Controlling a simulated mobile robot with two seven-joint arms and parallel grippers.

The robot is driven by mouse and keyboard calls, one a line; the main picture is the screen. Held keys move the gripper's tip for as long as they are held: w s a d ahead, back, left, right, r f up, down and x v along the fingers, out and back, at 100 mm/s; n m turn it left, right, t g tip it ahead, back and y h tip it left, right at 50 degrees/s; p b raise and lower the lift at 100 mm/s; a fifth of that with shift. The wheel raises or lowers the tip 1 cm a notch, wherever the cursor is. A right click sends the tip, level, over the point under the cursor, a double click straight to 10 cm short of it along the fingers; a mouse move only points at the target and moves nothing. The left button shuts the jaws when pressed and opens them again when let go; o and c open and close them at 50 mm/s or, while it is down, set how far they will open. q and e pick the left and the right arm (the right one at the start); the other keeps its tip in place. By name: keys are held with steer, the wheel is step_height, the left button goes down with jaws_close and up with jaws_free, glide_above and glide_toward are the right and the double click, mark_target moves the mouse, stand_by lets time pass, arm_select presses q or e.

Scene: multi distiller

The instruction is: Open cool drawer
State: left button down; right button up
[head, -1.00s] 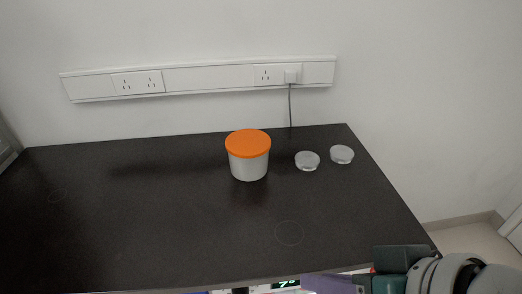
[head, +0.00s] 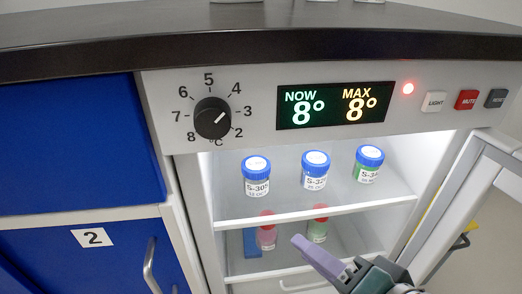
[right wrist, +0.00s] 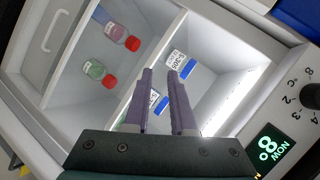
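The drawer (head: 303,285) sits at the bottom inside the open cooler, below the lower shelf; only its upper front and handle show in the head view. In the right wrist view the drawer's white front (right wrist: 38,45) with a curved handle is at upper left. My right gripper (head: 299,242) is in front of the cooler's opening, apart from the drawer handle. In the right wrist view its two purple fingers (right wrist: 161,72) are spread with a gap between them and hold nothing. My left gripper is not in view.
Several bottles stand inside: blue-capped ones (head: 315,170) on the upper shelf (head: 300,213), red-capped ones (head: 318,224) lower. The cooler door (head: 470,205) stands open at right. A dial (head: 213,118) and display (head: 333,105) are above. A blue cabinet (head: 90,255) is at left.

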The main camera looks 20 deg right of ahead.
steer(key=d+f+m+t+h+b, duration=0.1)
steer(key=d+f+m+h+b, duration=0.15)
steer(key=f+b, duration=0.8)
steer(key=s+d+f+m+t+h+b, duration=0.1)
steer(key=f+m+b, duration=0.2)
steer(key=f+b, duration=0.7)
steer(key=d+f+m+h+b, duration=0.25)
steer(key=f+b, duration=0.55)
steer(key=f, duration=0.4)
steer(key=b+x, duration=0.5)
steer(key=x, duration=0.4)
steer(key=shift+w+a+f+y+b, duration=0.2)
steer(key=shift+w+y+b, duration=0.2)
steer(key=shift+w, duration=0.05)
steer(key=shift+c, duration=0.2)
jaws_close()
